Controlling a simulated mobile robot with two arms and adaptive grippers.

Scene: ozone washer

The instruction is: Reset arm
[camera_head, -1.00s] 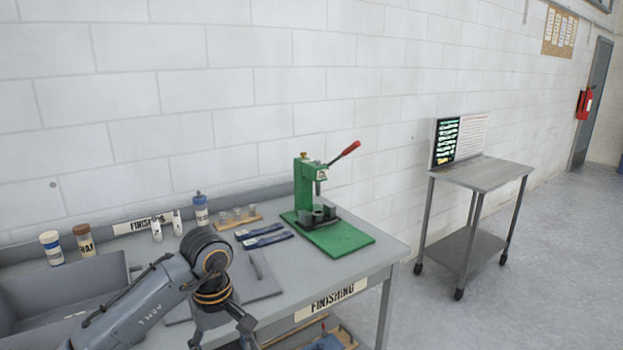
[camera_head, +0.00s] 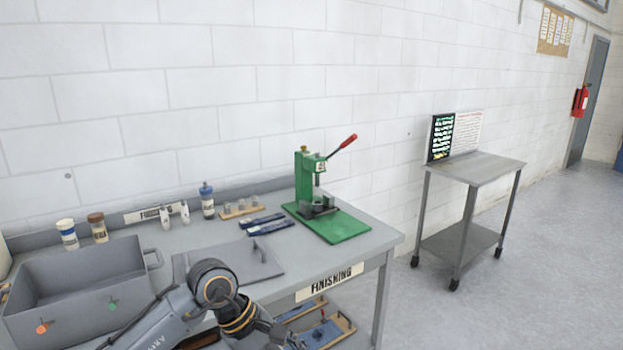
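My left arm comes in from the bottom left, in front of the finishing table (camera_head: 345,255). Its wrist is low, over the table's front edge. My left gripper (camera_head: 288,341) is at the bottom edge of the view, mostly cut off, so its opening and anything in it cannot be made out. My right gripper is not in view.
A grey bin (camera_head: 78,270) and a flat grey plate with a handle (camera_head: 225,262) lie close to my arm. A green press (camera_head: 308,180) stands on the table's right part. Bottles stand at the back. A metal cart (camera_head: 470,170) is farther right, with open floor around it.

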